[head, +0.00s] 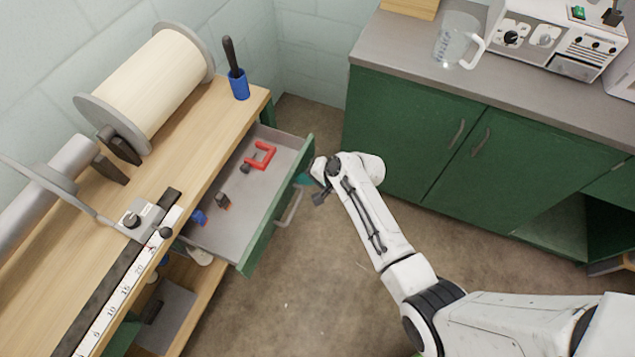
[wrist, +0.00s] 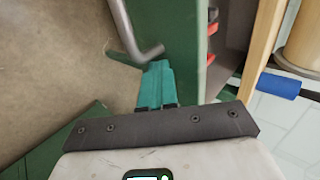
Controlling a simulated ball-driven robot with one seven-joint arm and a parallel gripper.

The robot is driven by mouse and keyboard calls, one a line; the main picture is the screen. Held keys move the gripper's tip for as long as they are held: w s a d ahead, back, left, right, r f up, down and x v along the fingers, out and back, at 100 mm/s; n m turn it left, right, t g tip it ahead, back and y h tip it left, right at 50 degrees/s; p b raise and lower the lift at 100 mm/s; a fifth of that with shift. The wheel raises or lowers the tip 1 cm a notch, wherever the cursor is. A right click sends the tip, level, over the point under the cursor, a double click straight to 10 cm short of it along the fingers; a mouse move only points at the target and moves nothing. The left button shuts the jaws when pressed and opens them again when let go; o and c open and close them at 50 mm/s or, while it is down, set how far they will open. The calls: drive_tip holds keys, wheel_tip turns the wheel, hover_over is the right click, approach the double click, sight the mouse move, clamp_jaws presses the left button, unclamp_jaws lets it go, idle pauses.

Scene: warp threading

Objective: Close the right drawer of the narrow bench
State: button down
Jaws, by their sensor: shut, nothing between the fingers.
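The narrow bench (head: 215,125) has a wooden top and stands at the left of the head view. Its right drawer (head: 262,242) is pulled open, with a green front and a grey inside. The drawer's metal handle (head: 290,208) is on the outer face. My gripper (head: 304,179) is shut and empty at the outer side of the drawer front, near its far end. In the wrist view, the teal fingers (wrist: 157,85) are against or very close to the green drawer front (wrist: 176,35), beside the end of the handle (wrist: 128,28). Contact is not certain.
The drawer holds a red clamp-like piece (head: 262,156), a small dark piece (head: 222,200) and a blue item (head: 198,217). A thread roll (head: 150,85) and a blue cup (head: 239,86) stand on the bench. Green cabinets (head: 420,135) stand at the right. Bare floor lies between.

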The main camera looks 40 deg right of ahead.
drive_tip(key=b, duration=0.8)
approach(243, 155)
drive_tip(key=a, duration=0.2)
drive_tip(key=a+f, duration=0.1)
drive_tip(key=a, duration=0.1)
drive_tip(key=shift+w, duration=0.4)
drive_tip(key=shift+w+a+b, duration=0.15)
drive_tip(key=shift+w+b, duration=0.1)
drive_tip(key=shift+b, duration=0.05)
drive_tip(key=shift+w+a+r, duration=0.15)
drive_tip(key=shift+w+r, duration=0.05)
drive_tip(key=shift+w+r, duration=0.1)
drive_tip(key=shift+r, duration=0.05)
